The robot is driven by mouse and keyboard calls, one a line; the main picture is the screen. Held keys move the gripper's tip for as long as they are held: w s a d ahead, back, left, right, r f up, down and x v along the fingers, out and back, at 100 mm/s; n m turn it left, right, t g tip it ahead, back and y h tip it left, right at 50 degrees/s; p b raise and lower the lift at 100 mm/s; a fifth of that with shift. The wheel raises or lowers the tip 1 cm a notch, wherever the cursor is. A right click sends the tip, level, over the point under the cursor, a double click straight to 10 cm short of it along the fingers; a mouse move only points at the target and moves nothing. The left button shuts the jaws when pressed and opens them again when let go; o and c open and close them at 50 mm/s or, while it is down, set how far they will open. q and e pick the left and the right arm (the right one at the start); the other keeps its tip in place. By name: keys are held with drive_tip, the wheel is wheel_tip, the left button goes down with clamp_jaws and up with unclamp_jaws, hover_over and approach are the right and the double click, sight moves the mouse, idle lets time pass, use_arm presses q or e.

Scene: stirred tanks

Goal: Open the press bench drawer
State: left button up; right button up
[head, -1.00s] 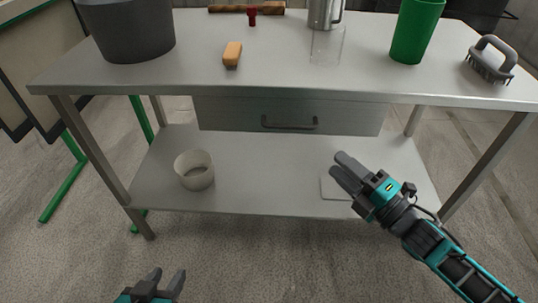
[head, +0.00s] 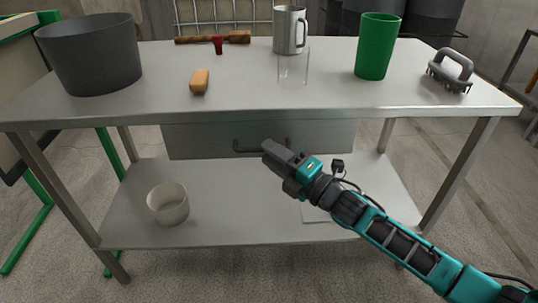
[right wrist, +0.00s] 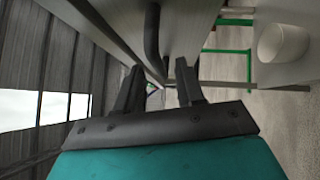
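The press bench drawer (head: 200,139) is a grey metal box front under the bench top, and it looks closed. Its dark bar handle (head: 245,150) is partly hidden behind my right gripper (head: 268,150). In the right wrist view, the two fingers of the right gripper (right wrist: 160,66) are apart with nothing held between them. The handle (right wrist: 152,35) shows beyond them, roughly in line with the gap, next to the drawer front (right wrist: 185,25). I cannot tell whether a fingertip touches it. My left gripper is out of view.
A white bowl (head: 168,204) stands on the lower shelf (head: 240,225).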

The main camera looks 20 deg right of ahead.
drive_tip(key=shift+w+a+r, duration=0.1)
drive_tip(key=shift+w+a, duration=0.3)
drive_tip(key=shift+w, duration=0.15)
drive_tip(key=shift+c, duration=0.2)
clamp_jaws()
